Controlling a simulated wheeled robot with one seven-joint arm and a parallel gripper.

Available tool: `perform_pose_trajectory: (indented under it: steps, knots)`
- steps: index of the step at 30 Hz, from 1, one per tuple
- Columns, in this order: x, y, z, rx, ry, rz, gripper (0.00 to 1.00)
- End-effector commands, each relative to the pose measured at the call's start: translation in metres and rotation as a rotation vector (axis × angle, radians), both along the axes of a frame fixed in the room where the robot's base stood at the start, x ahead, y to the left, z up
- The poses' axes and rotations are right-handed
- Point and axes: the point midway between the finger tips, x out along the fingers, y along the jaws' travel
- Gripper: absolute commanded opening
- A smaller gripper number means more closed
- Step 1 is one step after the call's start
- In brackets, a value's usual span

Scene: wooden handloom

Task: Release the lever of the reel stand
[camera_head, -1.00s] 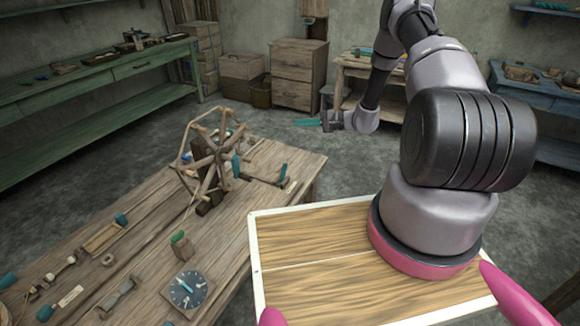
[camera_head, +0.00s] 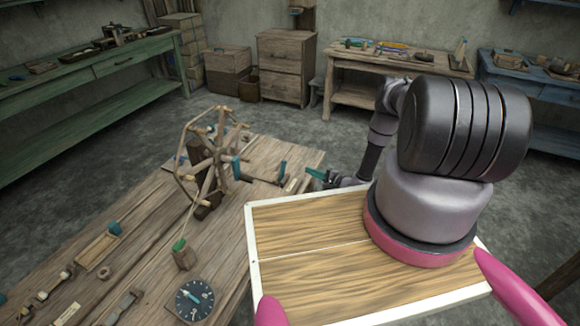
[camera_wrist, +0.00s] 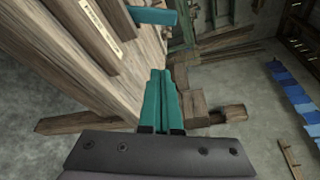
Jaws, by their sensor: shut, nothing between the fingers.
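The wooden reel stand (camera_head: 208,197) stands on the workbench left of my gripper, with its spoked wheel upright. A teal-handled lever (camera_head: 283,171) rises at the right end of its low wooden bar, near the bench's right edge. A teal bar (camera_wrist: 152,16), apparently this handle, shows at the top of the wrist view.
A pale label (camera_head: 291,185) lies by the lever. Another teal handle (camera_head: 236,168) is close to the wheel. A dial (camera_head: 194,299) and a small block (camera_head: 184,257) occupy the front of the bench. Open floor lies beyond the bench's right edge.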

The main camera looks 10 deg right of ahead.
Motion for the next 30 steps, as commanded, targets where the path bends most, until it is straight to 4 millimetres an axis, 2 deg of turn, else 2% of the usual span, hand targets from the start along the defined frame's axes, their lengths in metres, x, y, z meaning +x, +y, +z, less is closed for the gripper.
perform_pose_trajectory:
  steps: [8,25,30]
  knots:
    - [0.006,0.005,-0.001,0.0,-0.001,0.003,0.0]
    - [0.08,0.061,-0.014,-0.001,-0.001,0.004,0.0]
    - [0.066,0.07,-0.005,0.002,0.003,0.002,0.0]
